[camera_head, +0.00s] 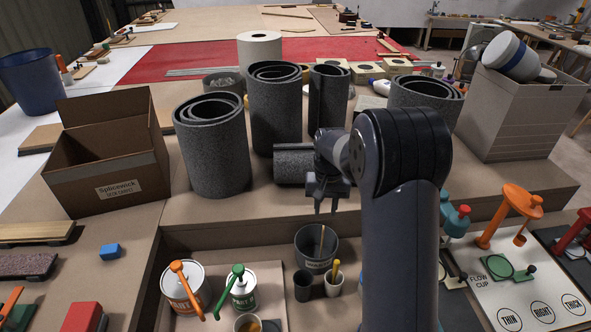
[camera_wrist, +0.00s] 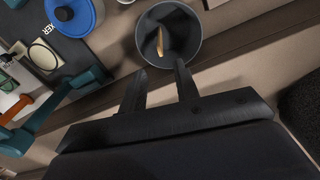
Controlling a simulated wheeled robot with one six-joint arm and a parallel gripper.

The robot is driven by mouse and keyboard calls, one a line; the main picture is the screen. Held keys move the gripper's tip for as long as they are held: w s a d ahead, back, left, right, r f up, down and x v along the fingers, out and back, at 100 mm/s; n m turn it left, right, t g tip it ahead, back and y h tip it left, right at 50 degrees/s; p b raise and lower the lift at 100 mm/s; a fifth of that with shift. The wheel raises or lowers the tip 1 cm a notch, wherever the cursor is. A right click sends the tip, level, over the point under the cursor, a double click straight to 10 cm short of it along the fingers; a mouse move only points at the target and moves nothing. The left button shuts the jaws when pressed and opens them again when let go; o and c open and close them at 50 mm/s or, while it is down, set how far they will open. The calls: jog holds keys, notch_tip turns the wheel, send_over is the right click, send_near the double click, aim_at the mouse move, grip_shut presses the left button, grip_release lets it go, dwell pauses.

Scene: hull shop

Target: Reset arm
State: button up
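My gripper (camera_head: 326,205) hangs in the middle of the head view, pointing down above a grey bucket (camera_head: 316,247). In the wrist view the two dark fingers of my gripper (camera_wrist: 160,84) stand apart with nothing between them. The grey bucket (camera_wrist: 168,12) lies beyond the fingertips there, with a light wooden stick (camera_wrist: 160,42) inside. My arm (camera_head: 402,210) rises at the right of centre and bends over at its top. It hides part of the bench behind it.
Several dark rolls (camera_head: 212,148) stand on the raised shelf behind my gripper. An open cardboard box (camera_head: 108,165) is at left, a bin with a white bottle (camera_head: 512,55) at right. Pump cans (camera_head: 186,290) and small cups (camera_head: 303,286) stand below. The flow-cup board (camera_head: 530,290) is at lower right.

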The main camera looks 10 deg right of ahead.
aim_at(323, 231)
notch_tip(323, 231, down, 10)
jog(key=shift+r, duration=0.1)
notch_tip(323, 231, up, 4)
jog(key=p, duration=0.2)
jog(key=shift+p, duration=0.4)
jog(key=shift+r+p, duration=0.5)
jog(key=shift+r, duration=0.25)
